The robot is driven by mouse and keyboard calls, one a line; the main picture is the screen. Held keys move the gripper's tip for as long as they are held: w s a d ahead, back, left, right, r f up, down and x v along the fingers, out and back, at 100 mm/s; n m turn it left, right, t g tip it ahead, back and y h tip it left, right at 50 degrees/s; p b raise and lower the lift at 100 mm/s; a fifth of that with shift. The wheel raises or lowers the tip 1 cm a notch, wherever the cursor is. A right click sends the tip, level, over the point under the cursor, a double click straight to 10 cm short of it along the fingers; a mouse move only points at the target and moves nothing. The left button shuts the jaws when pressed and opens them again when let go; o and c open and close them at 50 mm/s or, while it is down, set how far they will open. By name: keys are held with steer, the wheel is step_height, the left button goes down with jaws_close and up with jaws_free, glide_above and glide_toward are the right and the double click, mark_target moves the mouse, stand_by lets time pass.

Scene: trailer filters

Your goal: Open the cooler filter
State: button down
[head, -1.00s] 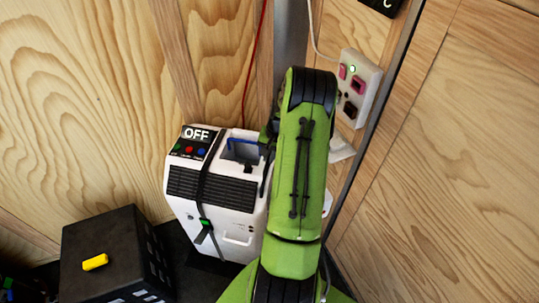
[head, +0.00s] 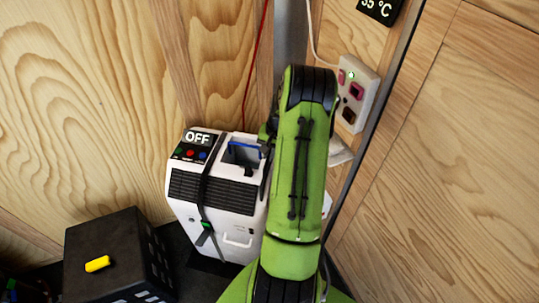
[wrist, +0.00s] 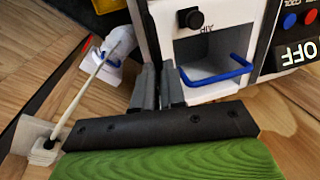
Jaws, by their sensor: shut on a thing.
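The white cooler (head: 248,223) stands upright against the wooden wall. Its top has a recessed opening with a blue handle (head: 243,147), which also shows in the wrist view (wrist: 212,78). In the wrist view, a panel with a dark edge (wrist: 143,30) runs along the opening's left side, beside a black knob (wrist: 190,17). My gripper (wrist: 158,80) is shut on this panel, as far as I can tell, with the blue handle close to its right finger. In the head view my green arm hides most of the gripper.
A display (head: 195,138) on the cooler reads OFF. A dark strap crosses the cooler. A black perforated box (head: 130,245) with a yellow object (head: 98,263) stands at left. A socket panel (head: 357,92) and a temperature display (head: 380,8) are on the wall at right.

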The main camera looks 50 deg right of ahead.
step_height(320, 180, up, 19)
steer(key=p, duration=1.1)
steer(key=shift+w+r+p, duration=0.15)
steer(key=shift+r+p, duration=0.05)
steer(key=shift+p, duration=0.15)
steer(key=shift+d, duration=0.15)
steer(key=c, duration=1.5)
jaws_free()
steer(key=o, duration=0.3)
steer(key=s+r+p, duration=0.2)
steer(key=s+r, duration=0.1)
steer(key=r, duration=1.2)
steer(key=shift+d+r, duration=0.2)
steer(key=shift+d, duration=0.25)
